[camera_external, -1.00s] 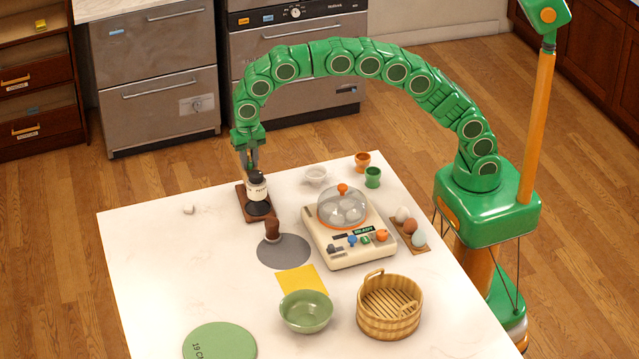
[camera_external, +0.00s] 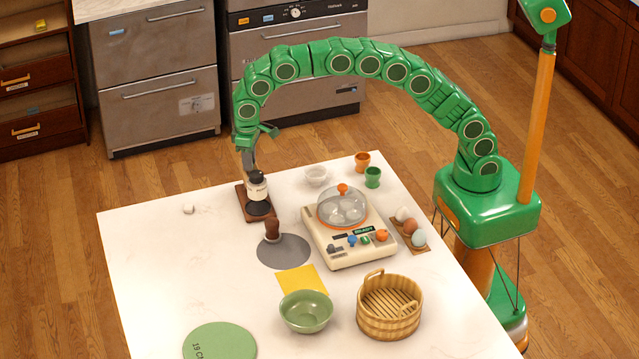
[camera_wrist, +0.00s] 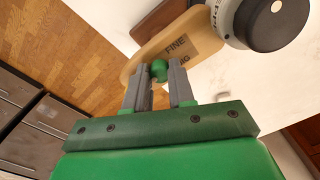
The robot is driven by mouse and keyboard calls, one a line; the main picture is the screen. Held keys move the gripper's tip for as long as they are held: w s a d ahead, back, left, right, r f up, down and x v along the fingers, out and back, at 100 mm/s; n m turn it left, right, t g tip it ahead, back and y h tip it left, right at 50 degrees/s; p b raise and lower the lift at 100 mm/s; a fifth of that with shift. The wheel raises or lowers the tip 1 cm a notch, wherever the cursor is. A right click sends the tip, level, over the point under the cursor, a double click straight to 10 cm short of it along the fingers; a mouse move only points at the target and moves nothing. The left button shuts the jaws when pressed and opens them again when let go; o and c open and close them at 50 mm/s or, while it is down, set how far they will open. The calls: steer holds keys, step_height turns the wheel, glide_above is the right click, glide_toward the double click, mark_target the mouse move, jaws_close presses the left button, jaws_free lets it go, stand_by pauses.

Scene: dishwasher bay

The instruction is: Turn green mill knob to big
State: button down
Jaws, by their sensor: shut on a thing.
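The mill (camera_external: 257,187), pale with a black cap, stands on a dark brown board (camera_external: 246,214) at the table's back left. In the wrist view the mill's black cap and grey-white body (camera_wrist: 275,22) show at the top right. Beside it is a tan plate (camera_wrist: 178,36) printed "FINE" and, partly hidden, a word ending in "IG". The small green knob (camera_wrist: 159,70) sits at the plate's edge. My gripper (camera_wrist: 159,84) is shut on the green knob, one grey finger on each side. In the external view my gripper (camera_external: 250,162) is just above the mill, and the knob is hidden.
To the right is a cream egg cooker (camera_external: 350,246) with a clear dome. The table's left side is mostly clear.

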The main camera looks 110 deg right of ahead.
steer(key=n, duration=0.4)
steer(key=shift+n, duration=0.3)
steer(key=n, duration=0.4)
steer(key=shift+n, duration=0.3)
steer(key=n, duration=0.4)
steer(key=shift+n, duration=2.1)
steer(key=c, duration=0.9)
jaws_free()
steer(key=shift+c, duration=0.2)
steer(key=shift+r, duration=3.9)
